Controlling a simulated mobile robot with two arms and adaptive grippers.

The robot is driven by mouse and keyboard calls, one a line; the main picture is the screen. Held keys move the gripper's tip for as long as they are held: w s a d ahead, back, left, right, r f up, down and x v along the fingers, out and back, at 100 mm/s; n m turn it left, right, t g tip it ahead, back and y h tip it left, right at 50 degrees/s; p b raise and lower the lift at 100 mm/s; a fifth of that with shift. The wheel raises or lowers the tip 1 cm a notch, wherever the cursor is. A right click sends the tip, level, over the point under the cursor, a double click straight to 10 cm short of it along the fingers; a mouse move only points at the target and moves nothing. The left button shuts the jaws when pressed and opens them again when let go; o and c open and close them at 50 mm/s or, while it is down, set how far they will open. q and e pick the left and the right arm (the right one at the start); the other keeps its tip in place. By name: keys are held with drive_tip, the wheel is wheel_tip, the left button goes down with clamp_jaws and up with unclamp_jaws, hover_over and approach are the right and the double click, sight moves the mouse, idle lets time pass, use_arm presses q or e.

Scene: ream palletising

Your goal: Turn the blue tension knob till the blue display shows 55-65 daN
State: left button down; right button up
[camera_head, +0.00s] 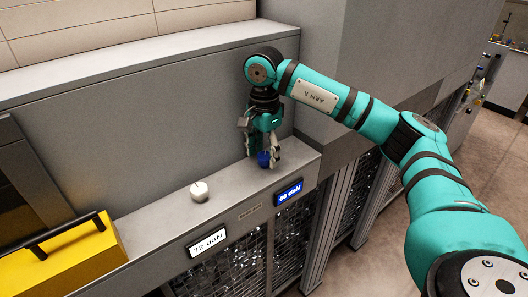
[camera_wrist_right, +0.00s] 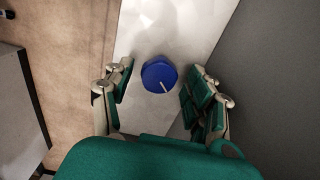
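The blue tension knob (camera_head: 263,159) stands on the grey ledge, below my right gripper (camera_head: 262,150). In the right wrist view the knob (camera_wrist_right: 159,74) shows from above, with a pale pointer line toward its lower right edge. My right gripper's fingers are spread on either side of it, with a visible gap on both sides. The blue display (camera_head: 289,193) on the ledge's front face appears to read 60 daN. My left gripper is in neither view.
A white knob (camera_head: 199,191) stands on the same ledge, left of the blue one. A white display (camera_head: 207,242) below it appears to read 72 daN. A yellow block with a black handle (camera_head: 62,258) is at the lower left. A grey wall rises behind the ledge.

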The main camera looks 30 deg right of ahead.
sight(265, 156)
drive_tip(key=shift+o, duration=0.2)
wheel_tip(265, 156, up, 12)
idle(0.6)
drive_tip(key=shift+s+f, duration=0.15)
idle(0.4)
